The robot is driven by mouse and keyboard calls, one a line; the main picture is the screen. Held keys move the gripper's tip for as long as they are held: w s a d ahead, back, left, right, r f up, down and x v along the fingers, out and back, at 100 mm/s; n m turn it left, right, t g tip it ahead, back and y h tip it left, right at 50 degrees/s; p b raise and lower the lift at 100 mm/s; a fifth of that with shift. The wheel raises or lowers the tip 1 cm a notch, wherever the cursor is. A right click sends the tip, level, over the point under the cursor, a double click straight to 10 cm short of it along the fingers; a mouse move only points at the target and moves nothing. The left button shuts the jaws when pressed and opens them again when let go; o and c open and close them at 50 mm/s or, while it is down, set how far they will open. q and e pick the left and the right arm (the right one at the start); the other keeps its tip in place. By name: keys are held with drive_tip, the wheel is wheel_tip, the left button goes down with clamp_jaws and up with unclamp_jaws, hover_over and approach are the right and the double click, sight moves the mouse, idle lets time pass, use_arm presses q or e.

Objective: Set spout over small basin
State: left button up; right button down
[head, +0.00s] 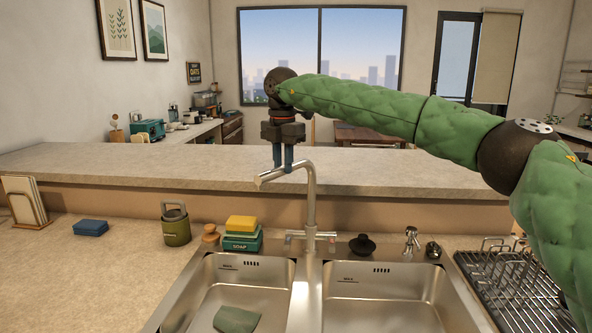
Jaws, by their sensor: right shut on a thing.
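The faucet (311,207) rises between two steel basins. Its spout (268,177) points left, with its tip on the side of the left basin (211,283), which looks the smaller. Whether the tip is fully above that basin is hard to tell. The right basin (375,300) looks wider. My right gripper (283,165) points down from above, shut on the spout between its bend and tip. The exact contact is partly hidden behind the spout. My left gripper is not in view.
A green cloth (236,319) lies in the left basin. A soap box (242,241) with a yellow sponge (241,223), a green canister (175,224) and a blue block (90,228) stand left. A dish rack (508,283) stands right. A raised ledge (150,170) runs behind.

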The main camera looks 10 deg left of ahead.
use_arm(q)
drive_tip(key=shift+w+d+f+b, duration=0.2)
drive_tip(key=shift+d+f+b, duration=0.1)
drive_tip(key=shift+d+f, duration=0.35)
use_arm(e)
drive_tip(key=shift+w+a+r+m, duration=0.1)
drive_tip(key=shift+w+a+m, duration=0.2)
drive_tip(key=shift+a+m, duration=0.2)
drive_tip(key=shift+w+a+m, duration=0.3)
drive_tip(key=shift+a+m, duration=0.2)
drive_tip(key=c, duration=1.2)
unclamp_jaws()
drive_tip(key=shift+c, duration=0.2)
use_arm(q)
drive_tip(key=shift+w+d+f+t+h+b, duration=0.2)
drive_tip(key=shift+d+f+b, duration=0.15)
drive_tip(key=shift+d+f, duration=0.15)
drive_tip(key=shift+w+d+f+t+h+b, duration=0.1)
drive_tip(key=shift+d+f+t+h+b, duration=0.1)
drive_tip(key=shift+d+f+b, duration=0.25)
use_arm(e)
wheel_tip(320, 180, up, 8)
drive_tip(key=shift+f, duration=0.2)
